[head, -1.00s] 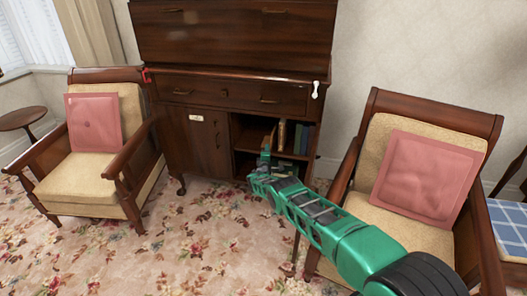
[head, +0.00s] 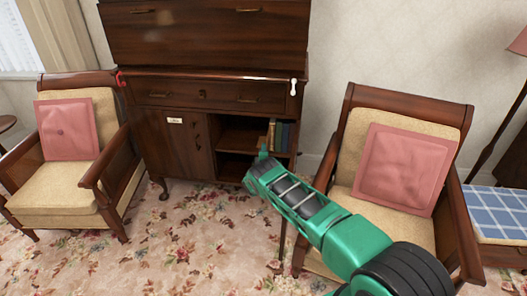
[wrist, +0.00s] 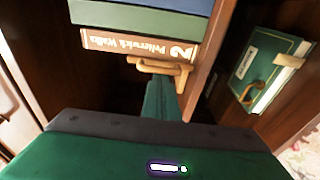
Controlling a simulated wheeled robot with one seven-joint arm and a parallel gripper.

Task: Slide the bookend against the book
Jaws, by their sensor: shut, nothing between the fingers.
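A short row of upright books (head: 281,135) stands at the right of the cabinet's upper open shelf. In the wrist view, a tan book (wrist: 130,42) reading "Pellerwick Walks" is at the end of the row. A small tan wooden piece (wrist: 158,67), seemingly the bookend seen nearly edge-on, lies beside that book's spine; I cannot tell if they touch. My gripper (head: 263,150) is shut and empty at the cabinet opening. Its green fingers (wrist: 162,95) are just by the wooden piece in the wrist view, and their tips are partly hidden.
The cabinet's shelf board (wrist: 207,55) runs close beside the fingers. A green book (wrist: 262,68) lies beyond it, with another tan piece across it. Cushioned armchairs (head: 440,130) flank the cabinet (head: 170,60). Open carpet (head: 190,235) lies in front.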

